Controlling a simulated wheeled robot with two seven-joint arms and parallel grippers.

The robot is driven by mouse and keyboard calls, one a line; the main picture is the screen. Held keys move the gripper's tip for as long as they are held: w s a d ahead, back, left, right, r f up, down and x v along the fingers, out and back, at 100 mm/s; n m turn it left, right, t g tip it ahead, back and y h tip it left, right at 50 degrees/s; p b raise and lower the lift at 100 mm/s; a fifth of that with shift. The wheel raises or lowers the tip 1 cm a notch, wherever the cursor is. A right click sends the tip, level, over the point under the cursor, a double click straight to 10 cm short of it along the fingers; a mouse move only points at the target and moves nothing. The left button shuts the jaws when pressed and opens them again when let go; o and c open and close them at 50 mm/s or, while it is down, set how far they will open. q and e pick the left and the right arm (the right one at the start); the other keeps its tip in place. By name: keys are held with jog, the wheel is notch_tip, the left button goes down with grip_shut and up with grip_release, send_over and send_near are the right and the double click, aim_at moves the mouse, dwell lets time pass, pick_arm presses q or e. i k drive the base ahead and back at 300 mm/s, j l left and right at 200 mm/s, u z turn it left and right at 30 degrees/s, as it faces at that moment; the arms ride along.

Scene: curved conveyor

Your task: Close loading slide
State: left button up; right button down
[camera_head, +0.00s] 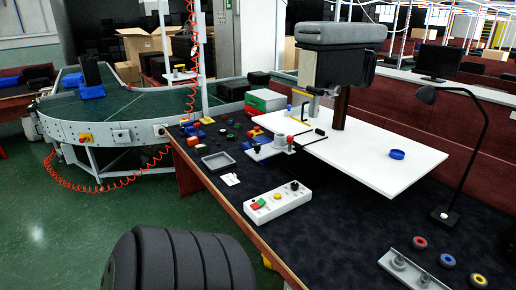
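A bench machine has a grey-topped, dark head (340,60) on a dark column above a flat white plate (365,165). Left of the column, a low grey metal fixture (267,151) with a black-and-red knob juts past the plate's left edge. No part is marked as the loading slide; I cannot tell which part it is or whether it is open. Neither of my grippers is in view.
A control box (278,204) with buttons stands on the dark workbench (345,240). A blue ring (397,154) lies on the plate. A grey tray (218,160), a black lamp (468,150) and small parts are nearby. The curved conveyor (135,105) is left. A black ribbed shape fills the bottom left.

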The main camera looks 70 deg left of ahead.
aim_at(259, 153)
jog(key=u, duration=1.85)
